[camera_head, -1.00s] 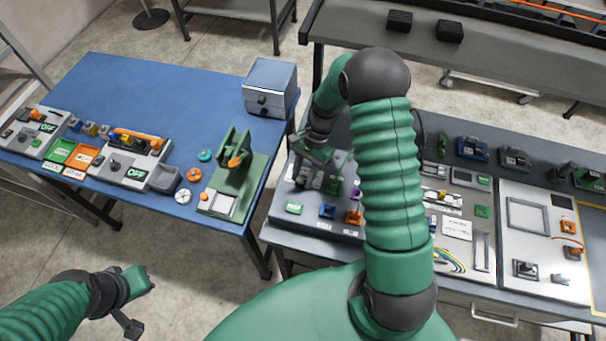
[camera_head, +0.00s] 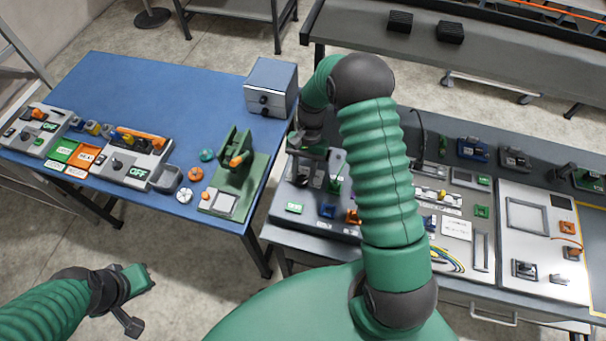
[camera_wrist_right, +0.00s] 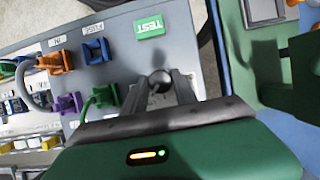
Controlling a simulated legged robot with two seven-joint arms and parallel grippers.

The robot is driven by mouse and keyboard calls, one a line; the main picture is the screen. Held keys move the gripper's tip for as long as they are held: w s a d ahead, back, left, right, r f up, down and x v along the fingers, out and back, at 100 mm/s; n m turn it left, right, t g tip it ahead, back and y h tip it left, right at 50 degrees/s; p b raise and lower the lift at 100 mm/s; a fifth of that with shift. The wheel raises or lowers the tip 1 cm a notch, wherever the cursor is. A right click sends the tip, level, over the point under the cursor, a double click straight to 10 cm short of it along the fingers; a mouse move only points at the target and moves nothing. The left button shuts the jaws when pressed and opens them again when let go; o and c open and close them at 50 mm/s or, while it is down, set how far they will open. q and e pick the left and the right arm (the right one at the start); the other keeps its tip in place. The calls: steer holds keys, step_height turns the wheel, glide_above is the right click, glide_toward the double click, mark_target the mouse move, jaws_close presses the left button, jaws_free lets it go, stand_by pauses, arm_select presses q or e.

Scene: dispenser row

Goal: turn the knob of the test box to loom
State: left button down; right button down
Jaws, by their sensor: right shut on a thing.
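The test box (camera_head: 275,221) is the grey case on the right bench's left end, with a green TEST label (camera_wrist_right: 150,27). Its face shows large in the right wrist view (camera_wrist_right: 115,68). A round grey knob (camera_wrist_right: 160,80) stands between the fingers of my right gripper (camera_wrist_right: 161,88), which is shut on it. In the head view my right gripper (camera_head: 306,172) is over the box's back left and hides the knob. Its position markings, including any loom mark, are not readable. My left gripper (camera_head: 140,292) hangs over the floor, away from the box; its jaws are unclear.
Orange (camera_wrist_right: 61,59), blue (camera_wrist_right: 96,51), purple (camera_wrist_right: 68,103) and green plugs sit beside the knob. A blue table (camera_head: 150,75) with a green fixture (camera_head: 237,175) stands left of the bench. My right arm hides part of the bench.

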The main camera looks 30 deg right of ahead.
steer(key=shift+w+d+r, duration=0.1)
steer(key=shift+w, duration=0.1)
steer(key=c, duration=1.1)
jaws_free()
steer(key=shift+c, duration=0.2)
steer(key=shift+o, duration=0.6)
steer(key=b+v, duration=0.2)
steer(key=v, duration=1.4)
steer(key=shift+d+r+b, duration=0.2)
steer(key=shift+d+b, duration=0.05)
steer(key=shift+b, duration=0.15)
